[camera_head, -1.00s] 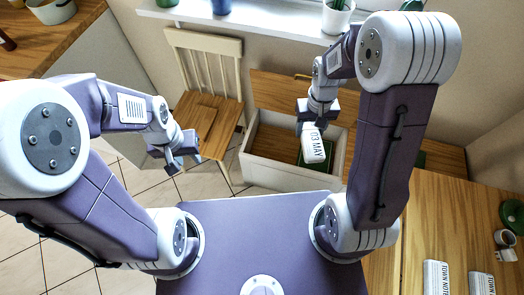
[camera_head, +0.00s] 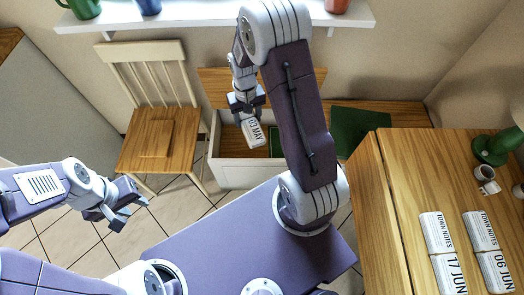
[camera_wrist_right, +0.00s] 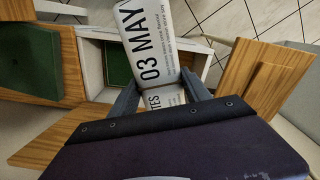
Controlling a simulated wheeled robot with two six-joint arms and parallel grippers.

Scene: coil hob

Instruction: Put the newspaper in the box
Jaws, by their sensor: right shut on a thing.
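A rolled white newspaper marked "03 MAY" (camera_head: 254,132) hangs tilted from my right gripper (camera_head: 246,112), which is shut on it. In the right wrist view the newspaper (camera_wrist_right: 148,42) runs away from between the fingers (camera_wrist_right: 160,95). The box (camera_head: 232,176) is white-walled with a wooden floor, and its wooden lid stands open behind it. The newspaper is over the box opening; its exact height above the floor is hard to tell. The arm hides the box's right part. My left gripper (camera_head: 126,207) is open and empty, left of the box over the tiled floor.
A green item (camera_head: 275,140) lies in the box; it also shows in the right wrist view (camera_wrist_right: 117,62). A wooden chair (camera_head: 158,140) stands left of the box. A green cushion (camera_head: 362,130) is at right. Several other newspapers (camera_head: 437,232) lie on the wooden table (camera_head: 395,190).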

